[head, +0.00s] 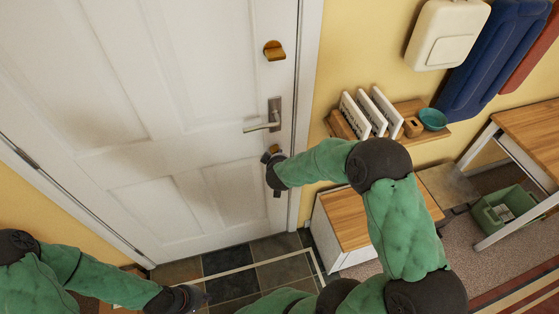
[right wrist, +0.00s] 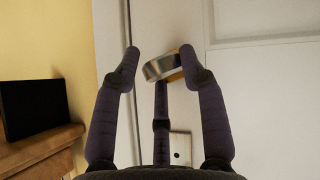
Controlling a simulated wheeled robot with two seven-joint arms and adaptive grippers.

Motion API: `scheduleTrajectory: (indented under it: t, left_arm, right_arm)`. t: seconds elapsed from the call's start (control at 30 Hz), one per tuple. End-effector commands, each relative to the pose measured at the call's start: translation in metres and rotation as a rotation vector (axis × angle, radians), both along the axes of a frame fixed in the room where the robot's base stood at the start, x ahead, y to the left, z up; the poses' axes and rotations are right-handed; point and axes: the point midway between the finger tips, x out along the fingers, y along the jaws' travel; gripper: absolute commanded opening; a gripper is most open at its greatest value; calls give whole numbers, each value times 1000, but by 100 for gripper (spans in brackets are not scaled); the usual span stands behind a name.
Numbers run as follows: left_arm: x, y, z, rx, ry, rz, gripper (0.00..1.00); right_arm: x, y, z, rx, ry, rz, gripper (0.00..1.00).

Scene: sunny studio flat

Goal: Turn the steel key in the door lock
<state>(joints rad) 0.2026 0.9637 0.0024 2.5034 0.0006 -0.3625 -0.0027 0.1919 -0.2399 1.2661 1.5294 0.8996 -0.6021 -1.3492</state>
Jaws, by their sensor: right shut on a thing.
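The white door (head: 165,110) is closed in its frame. A brass-coloured door lock (head: 267,156) sits below the lever handle, mostly covered by my right gripper (head: 273,175) in the head view. In the right wrist view my right gripper (right wrist: 158,75) has its dark fingers around a shiny steel key (right wrist: 163,66), which stands at the door face with a bit of brass behind it. Its shaft is hidden, so its turn angle cannot be told. My left gripper (head: 185,298) is low at the bottom left, away from the lock; its finger opening is unclear.
A lever handle (head: 264,123) is just above the lock, and a brass knob (head: 274,50) is higher up. A wall shelf (head: 408,108) with several small items and a wood-topped cabinet (head: 350,215) stand right of the door. The tiled floor (head: 228,262) in front is mostly clear.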

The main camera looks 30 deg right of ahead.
Motion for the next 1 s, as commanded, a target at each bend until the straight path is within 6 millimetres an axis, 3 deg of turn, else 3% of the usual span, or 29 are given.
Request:
scheduleTrajectory:
  t: [1.0]
  left_arm:
    - [0,0,-42,0,0,0,0]
  right_arm:
    - [-3,4,-8,319,-61,7,11]
